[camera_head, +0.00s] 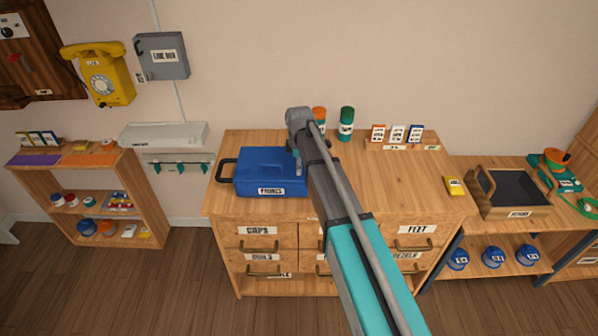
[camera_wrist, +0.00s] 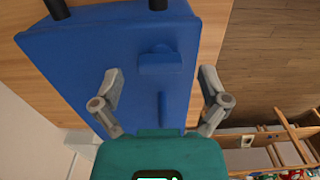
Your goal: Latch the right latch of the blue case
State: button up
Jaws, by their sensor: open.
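My gripper's wrist is over the case's right end in the head view, where my arm hides part of the case. In the wrist view the case (camera_wrist: 80,60) fills the upper left and middle. My gripper (camera_wrist: 162,80) is open and empty, its fingers apart on either side of a raised blue block (camera_wrist: 160,62) and a narrow blue bar (camera_wrist: 163,107). I cannot tell whether these parts form the right latch, or whether the fingers touch the case.
On the cabinet top (camera_head: 400,180), an orange-topped bottle (camera_head: 319,115) and a green bottle (camera_head: 346,123) stand at the back, with a card rack (camera_head: 397,136) to their right. A yellow box (camera_head: 454,187) is near the right edge. The top right of the case is mostly clear.

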jog(key=shift+f+b, duration=0.3)
jog(key=shift+f, duration=0.2)
jog(key=c, duration=1.2)
jog(key=shift+o, duration=0.2)
